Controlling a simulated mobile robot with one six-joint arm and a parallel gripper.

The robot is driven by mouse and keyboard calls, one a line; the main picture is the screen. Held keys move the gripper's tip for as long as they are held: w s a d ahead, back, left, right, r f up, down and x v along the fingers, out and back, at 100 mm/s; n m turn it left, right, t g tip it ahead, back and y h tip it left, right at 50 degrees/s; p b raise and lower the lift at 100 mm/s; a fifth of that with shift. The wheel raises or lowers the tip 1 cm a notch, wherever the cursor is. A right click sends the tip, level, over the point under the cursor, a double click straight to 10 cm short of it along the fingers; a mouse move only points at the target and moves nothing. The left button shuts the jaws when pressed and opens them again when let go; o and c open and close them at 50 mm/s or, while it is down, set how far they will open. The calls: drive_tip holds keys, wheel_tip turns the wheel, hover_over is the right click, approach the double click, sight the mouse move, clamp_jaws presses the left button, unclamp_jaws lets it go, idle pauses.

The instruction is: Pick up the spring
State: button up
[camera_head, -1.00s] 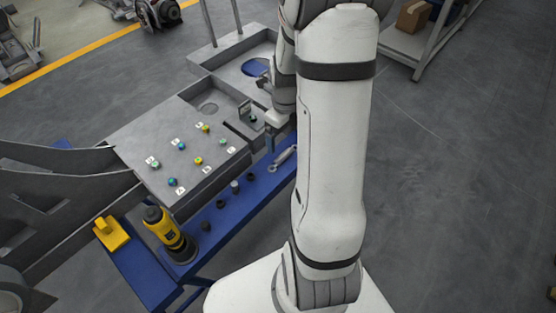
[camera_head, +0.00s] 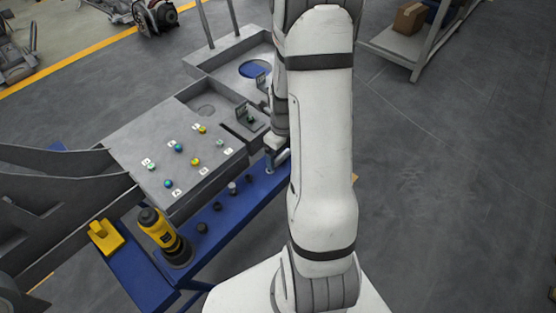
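The spring is probably the silver, elongated part (camera_head: 283,156) at the right end of the blue bench top. Only a little of it shows beside my arm, and its coils are too small to make out. My gripper (camera_head: 270,162) points down at the left end of this part, close over the blue surface. My wrist and arm hide much of that spot. I cannot tell whether the fingers touch the part or whether they are open or shut.
A grey plate (camera_head: 150,128) carries several small coloured pieces with white labels. Dark round parts (camera_head: 202,227) line the blue bench (camera_head: 232,207). A yellow-black tool (camera_head: 160,232) and a yellow block (camera_head: 104,236) are at its left. Grey trays (camera_head: 222,62) lie behind.

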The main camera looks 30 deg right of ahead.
drive_tip(key=c, duration=0.9)
